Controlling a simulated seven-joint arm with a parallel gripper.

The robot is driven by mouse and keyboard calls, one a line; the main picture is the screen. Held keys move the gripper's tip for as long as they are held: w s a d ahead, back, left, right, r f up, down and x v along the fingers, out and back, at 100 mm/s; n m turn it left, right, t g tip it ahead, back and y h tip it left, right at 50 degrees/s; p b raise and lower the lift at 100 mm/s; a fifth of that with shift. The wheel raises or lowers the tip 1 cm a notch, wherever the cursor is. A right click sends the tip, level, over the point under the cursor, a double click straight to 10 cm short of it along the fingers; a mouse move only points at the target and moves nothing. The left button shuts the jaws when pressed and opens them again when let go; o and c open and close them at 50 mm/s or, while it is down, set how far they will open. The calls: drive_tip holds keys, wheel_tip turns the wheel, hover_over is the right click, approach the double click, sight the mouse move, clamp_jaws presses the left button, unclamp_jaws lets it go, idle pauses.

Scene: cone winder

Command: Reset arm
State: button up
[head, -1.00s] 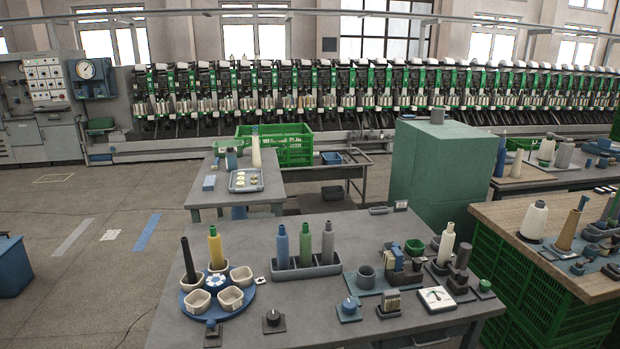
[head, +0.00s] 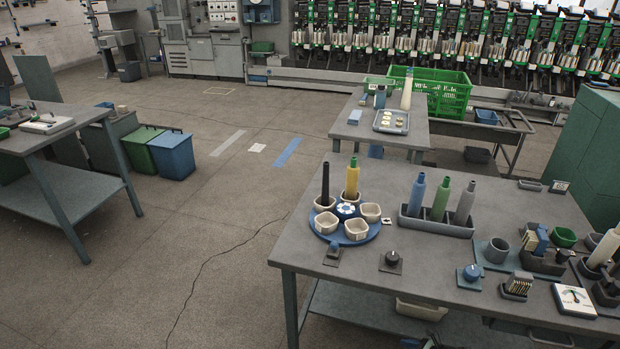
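My gripper and arm do not show clearly in the head view, so the gripper's state cannot be seen. The grey workbench (head: 430,258) stands at the right. On it a round blue turntable (head: 325,228) carries several white cups, a black spindle (head: 325,184) and a yellow bobbin (head: 352,179) with a green tip. A grey rack (head: 440,226) holds a blue bobbin (head: 417,196), a green bobbin (head: 440,200) and a grey bobbin (head: 465,203), all upright.
A smaller table (head: 360,118) with a tray (head: 391,121) stands behind the workbench. A green crate (head: 440,95) is beyond it. Another table (head: 50,138) and green and blue bins (head: 172,157) are at the left. The floor between is open.

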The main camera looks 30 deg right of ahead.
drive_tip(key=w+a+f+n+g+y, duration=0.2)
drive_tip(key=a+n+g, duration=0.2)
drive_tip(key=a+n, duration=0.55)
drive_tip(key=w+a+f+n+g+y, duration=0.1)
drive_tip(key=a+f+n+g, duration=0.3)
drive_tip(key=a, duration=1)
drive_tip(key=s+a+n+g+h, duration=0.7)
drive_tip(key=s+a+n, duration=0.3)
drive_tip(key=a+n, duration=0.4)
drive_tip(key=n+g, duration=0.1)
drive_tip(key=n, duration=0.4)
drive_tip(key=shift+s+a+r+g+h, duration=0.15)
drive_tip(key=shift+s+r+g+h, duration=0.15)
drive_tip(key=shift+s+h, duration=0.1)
